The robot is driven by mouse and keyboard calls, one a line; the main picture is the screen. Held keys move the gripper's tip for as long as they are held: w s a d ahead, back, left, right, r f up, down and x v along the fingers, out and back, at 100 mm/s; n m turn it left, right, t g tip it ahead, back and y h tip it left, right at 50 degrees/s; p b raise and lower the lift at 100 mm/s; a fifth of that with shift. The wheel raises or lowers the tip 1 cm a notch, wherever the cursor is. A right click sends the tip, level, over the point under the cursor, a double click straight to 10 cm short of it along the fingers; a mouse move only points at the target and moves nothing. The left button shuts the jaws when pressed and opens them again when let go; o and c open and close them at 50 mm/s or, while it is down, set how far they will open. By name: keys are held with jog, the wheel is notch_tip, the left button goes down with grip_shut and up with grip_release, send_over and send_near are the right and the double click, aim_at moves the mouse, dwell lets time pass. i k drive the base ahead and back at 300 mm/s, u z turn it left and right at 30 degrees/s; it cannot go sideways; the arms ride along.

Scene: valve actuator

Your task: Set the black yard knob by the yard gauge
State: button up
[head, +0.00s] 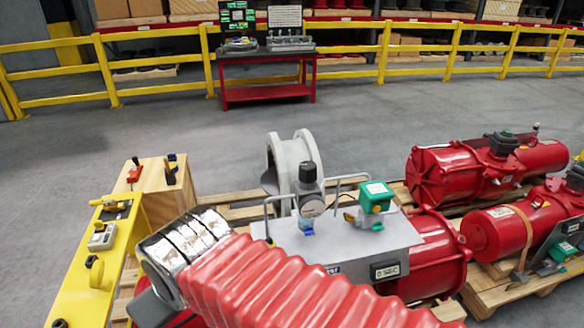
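A filter-regulator stands on the grey panel (345,245) of a red actuator (440,258) in the middle of the head view. The black knob (308,173) is its upright top. A small round white-faced gauge (313,208) sits on the regulator just below the knob; its reading is too small to make out. A blue part (306,227) shows under the gauge. My arm, in a red ribbed sleeve with a silver-wrapped end, crosses the foreground in front of the actuator. My gripper's fingers cannot be seen. No gripper touches the knob in this view.
A green-topped box (376,196) and metal handles (280,215) rise beside the regulator. A grey flanged pipe (292,155) stands behind. A yellow bench (85,275) with tools is at left, a wooden block (165,188) behind it. More red actuators (470,172) lie on pallets at right.

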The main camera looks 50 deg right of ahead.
aim_at(308, 169)
jog(key=u, duration=0.15)
jog(key=k, duration=0.4)
jog(key=z, duration=0.95)
jog(key=i, duration=0.5)
jog(key=z, duration=0.05)
